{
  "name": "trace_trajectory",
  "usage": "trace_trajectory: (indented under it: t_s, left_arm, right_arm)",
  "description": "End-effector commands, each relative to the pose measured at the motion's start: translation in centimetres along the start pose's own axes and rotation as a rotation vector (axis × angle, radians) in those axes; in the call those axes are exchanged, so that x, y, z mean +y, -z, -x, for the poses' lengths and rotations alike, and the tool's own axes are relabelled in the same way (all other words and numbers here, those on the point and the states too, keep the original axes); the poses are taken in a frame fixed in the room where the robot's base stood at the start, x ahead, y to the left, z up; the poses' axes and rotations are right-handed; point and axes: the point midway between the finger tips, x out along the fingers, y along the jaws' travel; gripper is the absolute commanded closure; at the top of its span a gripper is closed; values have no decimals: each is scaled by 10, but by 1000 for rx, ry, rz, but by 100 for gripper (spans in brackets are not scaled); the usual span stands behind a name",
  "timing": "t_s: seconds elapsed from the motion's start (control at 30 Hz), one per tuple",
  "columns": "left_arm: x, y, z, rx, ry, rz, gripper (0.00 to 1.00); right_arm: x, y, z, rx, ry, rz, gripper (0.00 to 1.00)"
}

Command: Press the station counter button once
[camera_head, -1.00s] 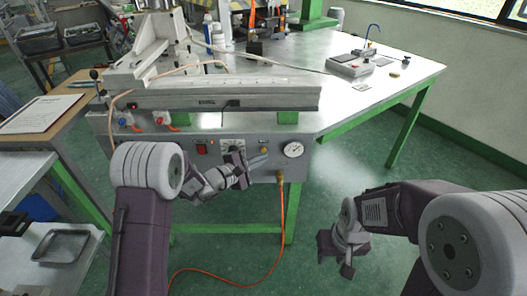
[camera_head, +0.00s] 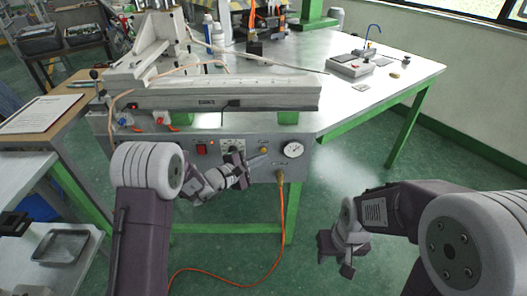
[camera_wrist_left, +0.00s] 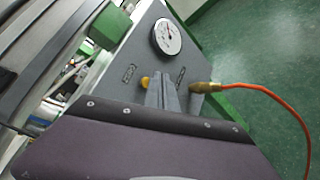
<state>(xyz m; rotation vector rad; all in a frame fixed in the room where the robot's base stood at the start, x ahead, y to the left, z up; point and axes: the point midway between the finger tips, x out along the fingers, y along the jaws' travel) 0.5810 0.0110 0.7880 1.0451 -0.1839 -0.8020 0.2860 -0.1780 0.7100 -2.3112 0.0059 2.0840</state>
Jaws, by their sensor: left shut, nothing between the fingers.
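The machine's grey front panel (camera_head: 235,170) carries a red rocker switch (camera_head: 201,149), a small yellow button (camera_head: 264,150) and a round white gauge (camera_head: 293,149). Which control is the counter button I cannot tell from its label. My left gripper (camera_head: 262,160) is shut and empty, its fingertips just below the yellow button in the head view. In the left wrist view, the shut fingers (camera_wrist_left: 161,92) stand beside the yellow button (camera_wrist_left: 145,82); contact cannot be made out. My right gripper (camera_head: 345,258) hangs over the floor at the right, away from the panel; its jaw opening is unclear.
An orange hose (camera_head: 283,225) runs from a brass fitting (camera_wrist_left: 203,87) on the panel to the floor. A long metal rail (camera_head: 230,97) overhangs the panel. Green table legs (camera_head: 407,130) stand at the right. A side bench with a metal tray (camera_head: 62,246) is at the left.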

Motion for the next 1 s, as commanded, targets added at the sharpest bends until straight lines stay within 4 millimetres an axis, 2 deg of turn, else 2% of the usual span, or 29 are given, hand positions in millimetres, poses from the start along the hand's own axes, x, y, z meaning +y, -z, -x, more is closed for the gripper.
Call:
trace_trajectory:
  t_s: [1.0]
  left_arm:
    - [5,5,-6,0,0,0,100]
  right_arm:
    - [0,-1,-7,0,0,0,64]
